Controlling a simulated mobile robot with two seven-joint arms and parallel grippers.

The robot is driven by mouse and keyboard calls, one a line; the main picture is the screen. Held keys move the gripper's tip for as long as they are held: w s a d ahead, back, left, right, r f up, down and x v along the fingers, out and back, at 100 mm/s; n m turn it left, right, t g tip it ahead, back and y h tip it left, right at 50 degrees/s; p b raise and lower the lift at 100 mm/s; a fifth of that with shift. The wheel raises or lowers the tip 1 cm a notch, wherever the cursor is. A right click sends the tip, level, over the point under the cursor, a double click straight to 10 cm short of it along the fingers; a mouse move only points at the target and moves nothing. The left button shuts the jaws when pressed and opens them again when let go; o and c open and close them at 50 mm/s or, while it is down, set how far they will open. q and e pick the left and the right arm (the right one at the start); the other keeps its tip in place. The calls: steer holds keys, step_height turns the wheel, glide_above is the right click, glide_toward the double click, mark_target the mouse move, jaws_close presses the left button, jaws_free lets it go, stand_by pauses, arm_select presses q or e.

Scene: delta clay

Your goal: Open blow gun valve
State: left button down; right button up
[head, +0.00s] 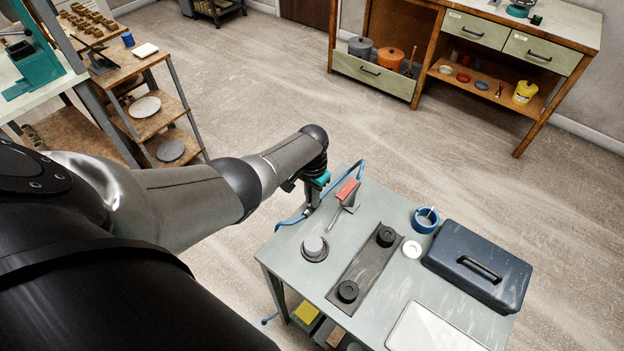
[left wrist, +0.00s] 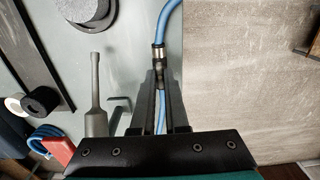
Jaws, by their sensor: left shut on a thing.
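A blue air hose (head: 290,221) runs along the left edge of the grey-green table and rises in a loop behind my left gripper (head: 312,200). In the left wrist view, a small metal fitting (left wrist: 158,55) joins the hose (left wrist: 168,20). My left gripper (left wrist: 160,85) is shut at this fitting, on what looks like the valve; the fingers hide most of it, so I cannot tell its lever position. A red-topped tool with a grey metal part (head: 346,193), perhaps the blow gun, lies beside the gripper. My right gripper is not in view.
Open floor (head: 240,80) lies beyond the table.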

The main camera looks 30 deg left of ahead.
arm_select(q)
steer(key=c, duration=0.9)
jaws_free()
steer(key=shift+r, duration=0.1)
steer(key=shift+r, duration=0.25)
steer(key=shift+r+p, duration=2.95)
steer(key=shift+r, duration=4.35)
steer(key=shift+f, duration=0.1)
